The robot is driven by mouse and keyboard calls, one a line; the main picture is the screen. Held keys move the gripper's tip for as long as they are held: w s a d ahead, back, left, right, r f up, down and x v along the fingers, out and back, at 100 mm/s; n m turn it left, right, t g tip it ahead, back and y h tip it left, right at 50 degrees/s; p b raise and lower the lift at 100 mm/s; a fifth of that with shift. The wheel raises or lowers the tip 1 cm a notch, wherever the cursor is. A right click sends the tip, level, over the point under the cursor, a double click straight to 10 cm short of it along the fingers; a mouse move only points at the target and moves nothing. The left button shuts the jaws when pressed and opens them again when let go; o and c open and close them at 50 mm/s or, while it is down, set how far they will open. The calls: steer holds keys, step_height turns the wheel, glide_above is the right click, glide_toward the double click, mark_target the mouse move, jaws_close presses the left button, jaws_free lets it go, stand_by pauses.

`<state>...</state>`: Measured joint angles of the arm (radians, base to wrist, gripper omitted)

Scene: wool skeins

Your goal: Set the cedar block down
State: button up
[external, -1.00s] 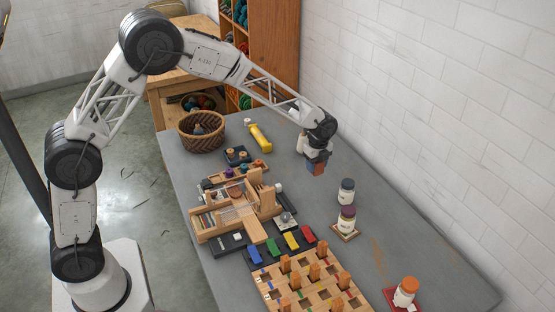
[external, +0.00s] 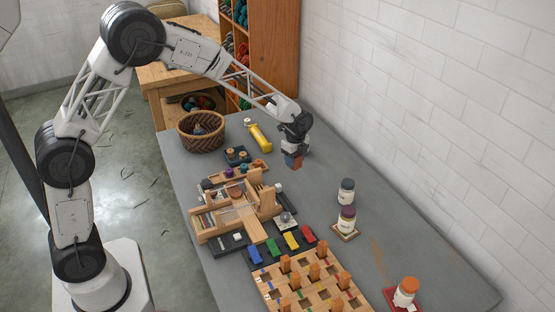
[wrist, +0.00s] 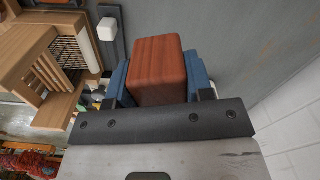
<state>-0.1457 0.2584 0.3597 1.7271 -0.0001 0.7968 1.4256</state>
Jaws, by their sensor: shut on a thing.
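The cedar block (wrist: 158,68), reddish brown and box-shaped, is between the blue fingers of my gripper (wrist: 160,84) in the wrist view. My gripper is shut on it, with a finger against each side. In the external view my gripper (external: 293,158) points down over the grey table's far right part, and the block (external: 291,164) shows small at its tip. The block's underside is hidden, and I cannot tell whether it touches the table.
A wooden loom-like frame (external: 212,222) stands left of my gripper. A yellow roller (external: 259,137) and woven basket (external: 188,141) lie farther back. Jars (external: 346,192) and a pegged wooden board (external: 331,291) are nearer the camera.

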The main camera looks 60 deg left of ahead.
steer(key=s+a+n, duration=0.2)
steer(key=s+a, duration=0.3)
steer(key=s, duration=0.2)
steer(key=s+a+f+n, duration=0.1)
steer(key=s+a+n, duration=0.2)
steer(key=s+a, duration=0.2)
steer(key=s+a+n, duration=0.2)
steer(key=s+a, duration=0.2)
steer(key=s, duration=0.6)
steer(key=shift+s+a+f+n, duration=0.3)
steer(key=shift+a+f, duration=0.05)
steer(key=shift+a, duration=0.05)
steer(key=s+a+f+n, duration=0.1)
steer(key=s+n, duration=0.2)
steer(key=s, duration=0.8)
steer(key=s+a+f+n, duration=0.1)
steer(key=s+n, duration=0.3)
steer(key=s, duration=0.7)
steer(key=shift+s+a+f, duration=0.2)
steer(key=shift+a+f, duration=0.15)
steer(key=shift+f, duration=0.05)
steer(key=shift+w, duration=0.1)
steer(key=w+a, duration=0.3)
steer(key=w, duration=0.1)
steer(key=w+a+f, duration=0.1)
steer(key=w+a, duration=0.2)
steer(key=w, duration=0.1)
steer(key=w+a, duration=0.4)
steer(key=shift+w+f, duration=0.2)
steer(key=shift+f, duration=0.15)
